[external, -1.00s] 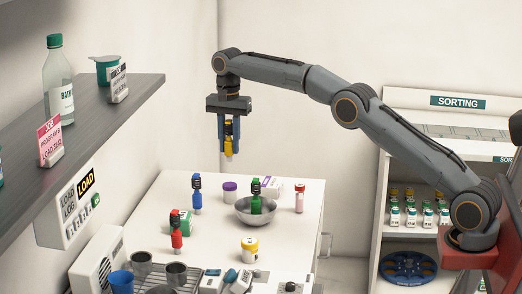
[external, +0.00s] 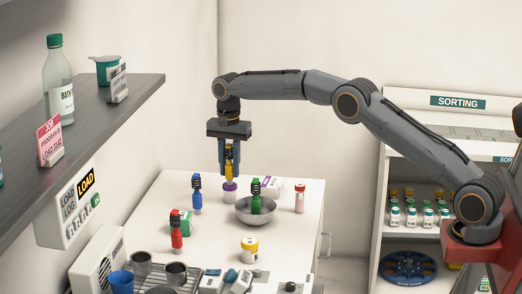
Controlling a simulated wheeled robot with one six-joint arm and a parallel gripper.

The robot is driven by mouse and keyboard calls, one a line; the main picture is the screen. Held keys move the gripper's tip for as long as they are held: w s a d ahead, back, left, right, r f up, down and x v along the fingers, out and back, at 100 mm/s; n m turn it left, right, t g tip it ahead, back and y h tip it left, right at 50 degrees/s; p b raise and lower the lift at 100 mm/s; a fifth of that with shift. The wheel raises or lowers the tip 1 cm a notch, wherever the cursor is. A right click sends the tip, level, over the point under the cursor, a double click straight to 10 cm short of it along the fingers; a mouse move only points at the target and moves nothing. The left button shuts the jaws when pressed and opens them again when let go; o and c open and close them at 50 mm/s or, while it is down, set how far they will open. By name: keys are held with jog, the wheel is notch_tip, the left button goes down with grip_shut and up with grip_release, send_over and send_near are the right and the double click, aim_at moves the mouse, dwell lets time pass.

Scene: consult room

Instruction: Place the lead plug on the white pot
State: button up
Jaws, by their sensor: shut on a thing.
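My gripper (external: 229,163) is shut on a yellow plug (external: 229,176) with a dark upper part, held upright. It is directly above a small white pot with a purple lid (external: 230,192) on the white table. The plug's lower end meets the lid in the picture; I cannot tell whether they touch. Another white pot with a yellow lid (external: 249,252) stands nearer the front of the table.
A blue plug (external: 197,198) stands left of the purple-lidded pot, and a red plug (external: 177,236) further forward. A green plug (external: 256,203) stands in a metal bowl (external: 242,217) at right. A red-capped vial (external: 299,198) is further right. A grey shelf (external: 110,120) juts in at left.

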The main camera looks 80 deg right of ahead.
aim_at(229, 144)
jog(key=o, duration=1)
notch_tip(229, 144, up, 11)
jog(key=shift+b, duration=0.45)
jog(key=shift+r+p, duration=0.65)
jog(key=shift+p, duration=0.4)
